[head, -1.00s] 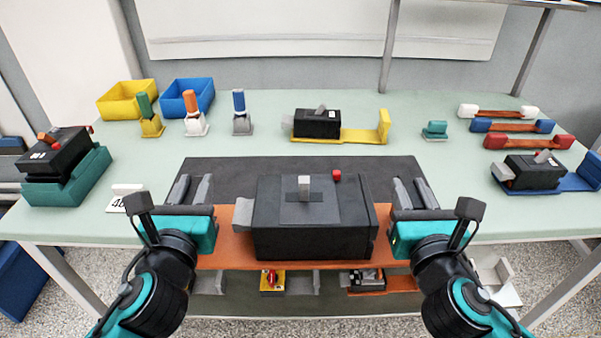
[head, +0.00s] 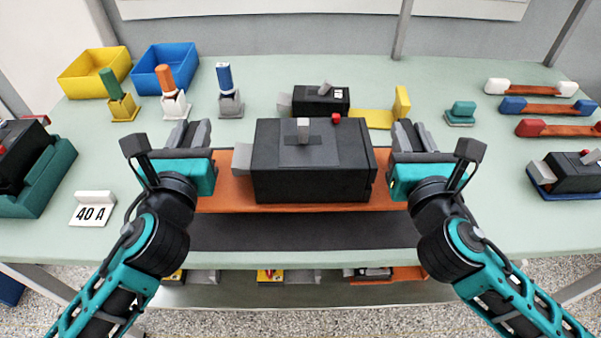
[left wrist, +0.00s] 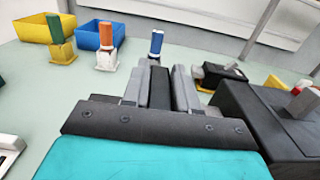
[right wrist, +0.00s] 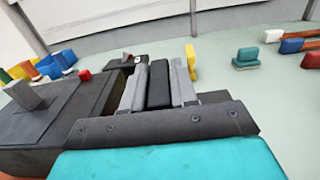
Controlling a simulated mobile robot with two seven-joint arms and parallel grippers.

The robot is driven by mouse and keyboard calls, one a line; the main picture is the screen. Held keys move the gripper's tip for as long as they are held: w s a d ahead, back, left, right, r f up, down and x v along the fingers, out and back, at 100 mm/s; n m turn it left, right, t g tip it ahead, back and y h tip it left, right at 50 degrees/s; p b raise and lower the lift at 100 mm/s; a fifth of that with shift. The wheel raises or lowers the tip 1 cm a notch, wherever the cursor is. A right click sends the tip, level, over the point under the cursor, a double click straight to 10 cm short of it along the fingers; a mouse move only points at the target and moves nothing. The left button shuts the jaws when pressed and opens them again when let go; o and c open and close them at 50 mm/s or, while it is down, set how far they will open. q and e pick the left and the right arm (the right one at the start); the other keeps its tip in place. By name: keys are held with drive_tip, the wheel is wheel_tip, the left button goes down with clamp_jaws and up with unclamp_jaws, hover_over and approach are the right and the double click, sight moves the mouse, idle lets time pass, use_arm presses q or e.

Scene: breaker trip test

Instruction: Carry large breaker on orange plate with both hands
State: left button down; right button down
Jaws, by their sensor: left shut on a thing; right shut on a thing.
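The large dark grey breaker (head: 313,172), with a light grey lever and a red button on top, sits on the orange plate (head: 223,196) in the middle of the head view. My left gripper (head: 188,134) is shut on a black upright grip (left wrist: 159,88) at the plate's left end. My right gripper (head: 408,136) is shut on the matching black grip (right wrist: 158,86) at its right end. The plate looks level, over the table's dark mat (head: 300,232). The gap beneath it cannot be judged.
A small black breaker on a yellow holder (head: 372,118) stands close behind the large one. Bins (head: 166,70), coloured-handled tools (head: 229,92) and a green block (head: 461,113) stand farther back. A green cradle (head: 38,185) and a 40 A sign (head: 92,209) are left, a blue holder (head: 543,182) right.

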use_arm(q)
drive_tip(key=shift+w+r, duration=0.25)
drive_tip(key=shift+w, duration=0.2)
use_arm(e)
drive_tip(key=shift+w+r, duration=0.25)
drive_tip(key=shift+w, duration=0.2)
use_arm(q)
drive_tip(key=shift+s, duration=0.1)
use_arm(e)
drive_tip(key=shift+s, duration=0.1)
